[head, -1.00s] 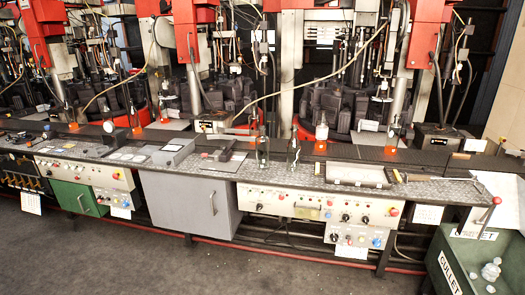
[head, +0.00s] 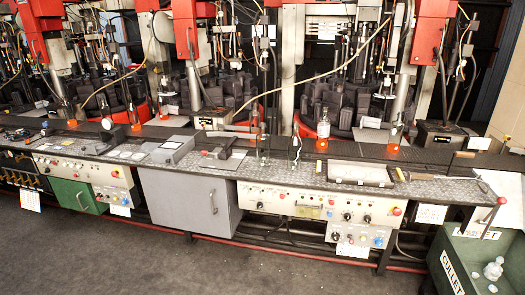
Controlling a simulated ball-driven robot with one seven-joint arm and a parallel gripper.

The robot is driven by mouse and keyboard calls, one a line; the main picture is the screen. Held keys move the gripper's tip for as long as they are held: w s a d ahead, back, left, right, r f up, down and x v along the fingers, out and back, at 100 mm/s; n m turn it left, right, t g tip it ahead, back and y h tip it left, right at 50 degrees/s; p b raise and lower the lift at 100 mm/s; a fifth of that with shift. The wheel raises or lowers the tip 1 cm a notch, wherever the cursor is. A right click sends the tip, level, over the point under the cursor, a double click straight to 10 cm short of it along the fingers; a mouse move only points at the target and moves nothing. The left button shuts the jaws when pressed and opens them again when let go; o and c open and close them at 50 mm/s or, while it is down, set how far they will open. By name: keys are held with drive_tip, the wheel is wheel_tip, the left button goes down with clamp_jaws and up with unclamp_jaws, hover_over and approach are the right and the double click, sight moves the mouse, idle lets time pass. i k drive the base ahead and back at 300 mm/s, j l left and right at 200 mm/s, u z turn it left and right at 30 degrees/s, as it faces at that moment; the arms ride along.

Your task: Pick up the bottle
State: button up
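The frames do not show which bottle is meant. My gripper is not in view.
The long bench (head: 220,165) has control panels and a grey cabinet (head: 185,203) below. A tray (head: 358,175) lies right of the bottles. A green cullet bin (head: 460,262) holds pale glass at lower right. Red-and-grey machines stand behind. The floor (head: 120,260) in front is clear.

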sight(264, 139)
drive_tip(key=i, duration=0.75)
drive_tip(key=i+u, duration=0.1)
drive_tip(key=i, duration=0.65)
drive_tip(key=i+l, duration=0.1)
drive_tip(key=i, duration=0.65)
drive_tip(key=i+l+u, duration=0.1)
drive_tip(key=i, duration=0.65)
drive_tip(key=i+l, duration=0.1)
drive_tip(key=i, duration=0.65)
drive_tip(key=u, duration=0.05)
